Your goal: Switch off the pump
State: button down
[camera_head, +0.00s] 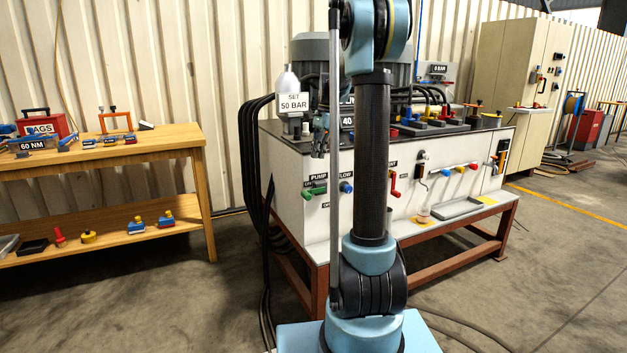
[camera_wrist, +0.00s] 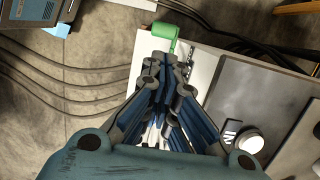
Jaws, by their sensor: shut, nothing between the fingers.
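The pump unit is a white cabinet (camera_head: 285,170) with a dark top, standing on a red-brown frame. Under its PUMP label (camera_head: 318,177) on the front is a green handle (camera_head: 316,190), lying sideways. In the wrist view the green handle (camera_wrist: 163,32) sticks out past the cabinet edge, just beyond my fingertips. My gripper (camera_head: 319,150) points down, shut and empty, above the green handle in the head view. In the wrist view my gripper (camera_wrist: 168,62) has its fingers together; whether they touch the handle I cannot tell.
A blue FLOW knob (camera_head: 346,187) and a red lever (camera_head: 394,184) sit right of the handle. Black hoses (camera_head: 250,150) run down the cabinet's left side. A wooden bench (camera_head: 190,140) is at left; floor between is clear.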

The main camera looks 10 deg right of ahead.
send_near(315, 193)
jog(key=s+a+f, duration=0.3)
jog(key=f, duration=0.2)
jog(key=shift+s+a, duration=0.15)
jog(key=shift+s, duration=0.2)
dwell(0.3)
